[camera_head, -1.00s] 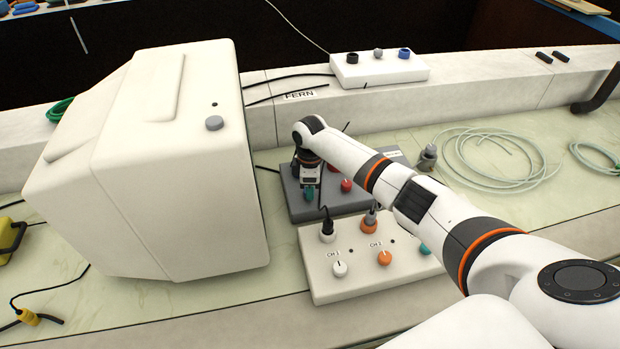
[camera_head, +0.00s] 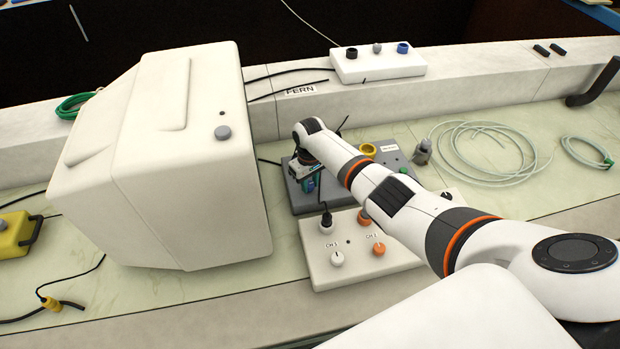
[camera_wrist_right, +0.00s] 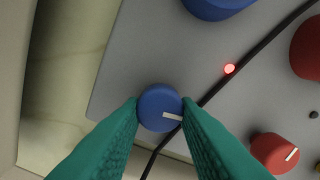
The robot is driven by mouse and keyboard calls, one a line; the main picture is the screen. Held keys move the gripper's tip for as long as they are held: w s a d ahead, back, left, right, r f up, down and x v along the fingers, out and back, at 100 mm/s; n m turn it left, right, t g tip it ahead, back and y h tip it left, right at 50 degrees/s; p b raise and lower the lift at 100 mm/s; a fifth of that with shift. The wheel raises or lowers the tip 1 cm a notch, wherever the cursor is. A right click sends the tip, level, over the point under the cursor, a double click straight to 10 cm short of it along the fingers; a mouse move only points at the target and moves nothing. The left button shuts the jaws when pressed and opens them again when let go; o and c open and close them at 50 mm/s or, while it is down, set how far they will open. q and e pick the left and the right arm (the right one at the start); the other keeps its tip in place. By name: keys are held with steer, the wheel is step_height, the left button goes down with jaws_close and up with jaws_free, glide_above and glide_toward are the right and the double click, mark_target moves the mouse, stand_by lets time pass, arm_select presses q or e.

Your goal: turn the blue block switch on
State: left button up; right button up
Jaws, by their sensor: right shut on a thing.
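The grey block box (camera_head: 298,200) lies on the bench, partly hidden under my right arm. In the right wrist view, a small round blue knob (camera_wrist_right: 156,104) with a white mark sits on its grey face. The mark points right and slightly down in that view. My right gripper (camera_wrist_right: 160,108) has its green fingertips shut on the knob's two sides. In the head view my right gripper (camera_head: 309,184) is over the left part of the box, and the knob is hidden there. A red light (camera_wrist_right: 229,68) is lit beside a black cable. My left gripper is out of view.
A larger blue part (camera_wrist_right: 218,6) and a red knob (camera_wrist_right: 274,153) are near the gripper. A white box (camera_head: 325,268) with knobs and plugs stands in front. A large white casing (camera_head: 180,190) stands to the left. Coiled tubing (camera_head: 490,150) lies right.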

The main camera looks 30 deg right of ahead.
mark_target(309, 184)
steer(key=shift+r+m, duration=0.1)
steer(key=shift+m, duration=0.8)
steer(key=shift+w+p, duration=0.1)
steer(key=shift+p, duration=0.2)
steer(key=o, duration=1)
step_height(309, 184, up, 12)
